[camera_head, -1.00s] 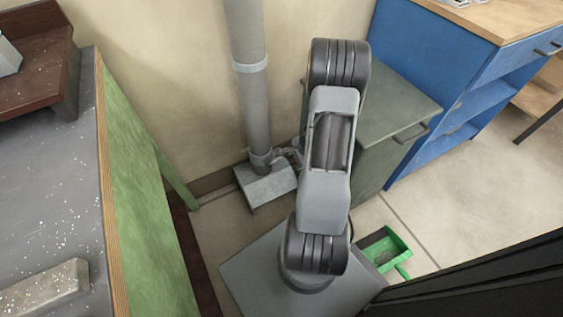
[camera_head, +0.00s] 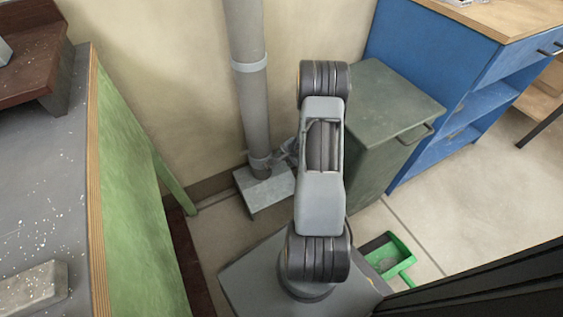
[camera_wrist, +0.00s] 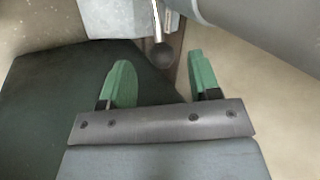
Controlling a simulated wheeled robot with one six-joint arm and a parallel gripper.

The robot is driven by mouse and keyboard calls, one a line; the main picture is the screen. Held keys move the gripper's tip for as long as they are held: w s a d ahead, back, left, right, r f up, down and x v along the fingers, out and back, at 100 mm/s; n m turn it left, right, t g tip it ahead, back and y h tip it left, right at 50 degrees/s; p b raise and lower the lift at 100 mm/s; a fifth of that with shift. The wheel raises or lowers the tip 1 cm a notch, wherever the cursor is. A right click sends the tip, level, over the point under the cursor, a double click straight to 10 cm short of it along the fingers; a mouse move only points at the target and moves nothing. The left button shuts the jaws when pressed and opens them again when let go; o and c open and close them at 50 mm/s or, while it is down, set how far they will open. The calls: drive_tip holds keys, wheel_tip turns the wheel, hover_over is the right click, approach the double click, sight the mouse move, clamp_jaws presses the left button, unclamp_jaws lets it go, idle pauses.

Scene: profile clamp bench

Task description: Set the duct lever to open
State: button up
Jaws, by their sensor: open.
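In the wrist view my gripper (camera_wrist: 160,84) is open, with its two green fingers apart and nothing between them. The duct lever (camera_wrist: 162,50) is a thin metal rod with a dark round knob. The knob shows just beyond the fingertips, in line with the gap between them. The grey duct (camera_wrist: 255,25) crosses the upper right of the wrist view. In the head view the duct (camera_head: 247,95) stands upright against the wall. Small metal parts beside its lower end are partly hidden by my arm, and I cannot make out the lever or gripper there.
A grey metal block (camera_head: 265,190) is at the duct's foot. A dark green cabinet (camera_head: 385,125) stands right of my arm, beside a blue workbench (camera_head: 435,60). A green dustpan (camera_head: 388,257) lies on the floor. A grey-topped bench (camera_head: 45,180) is at the left.

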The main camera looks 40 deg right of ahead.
drive_tip(key=shift+b+x, duration=0.7)
drive_tip(key=shift+x, duration=2.4)
clamp_jaws()
